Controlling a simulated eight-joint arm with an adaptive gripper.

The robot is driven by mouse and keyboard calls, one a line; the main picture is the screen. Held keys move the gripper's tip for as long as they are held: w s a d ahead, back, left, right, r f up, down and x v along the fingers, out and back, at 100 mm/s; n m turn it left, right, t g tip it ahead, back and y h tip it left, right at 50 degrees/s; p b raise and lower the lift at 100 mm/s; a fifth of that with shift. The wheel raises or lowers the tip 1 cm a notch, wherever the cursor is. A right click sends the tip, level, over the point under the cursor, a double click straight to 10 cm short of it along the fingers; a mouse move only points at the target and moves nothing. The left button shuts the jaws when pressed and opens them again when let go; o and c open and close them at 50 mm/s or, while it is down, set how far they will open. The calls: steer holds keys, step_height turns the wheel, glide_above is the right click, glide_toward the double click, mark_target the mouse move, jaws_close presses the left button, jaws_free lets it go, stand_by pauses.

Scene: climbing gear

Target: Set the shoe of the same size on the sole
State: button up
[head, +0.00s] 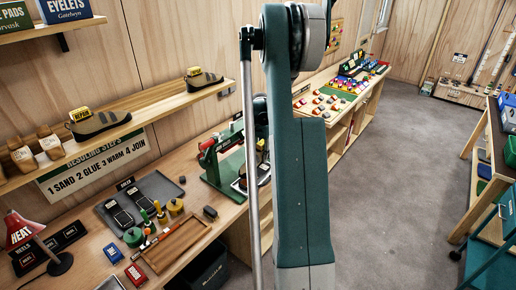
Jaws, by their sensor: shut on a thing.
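A grey-brown shoe (98,119) with a yellow repair tag stands on the wall shelf at the left. A smaller-looking dark shoe (205,79), also with a yellow tag, stands further along the same shelf. Two dark flat pieces (121,211) lie on a grey mat on the bench; I cannot tell whether they are soles. A green press-like stand (218,178) with a red part stands on the bench, partly behind my arm. A dark, light-edged piece beside it is mostly covered. My gripper does not show; my arm fills the middle of the view.
The bench holds a wooden tray (153,262), several pots and a red heat lamp (20,232). A sign (92,167) hangs below the shelf. A bin (203,272) stands under the bench. The grey floor (400,165) at the right is open.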

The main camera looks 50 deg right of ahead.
mark_target(261, 170)
steer(key=shift+s+f, duration=0.2)
steer(key=shift+f, duration=0.45)
steer(key=shift+f, duration=0.2)
steer(key=shift+f+b, duration=0.3)
steer(key=shift+f, duration=1.05)
steer(key=shift+f+b, duration=0.65)
steer(key=shift+f, duration=0.1)
steer(key=shift+f+b, duration=0.1)
steer(key=shift+b, duration=0.5)
stand_by(0.5)
stand_by(0.4)
steer(key=o, duration=1)
steer(key=shift+o, duration=0.2)
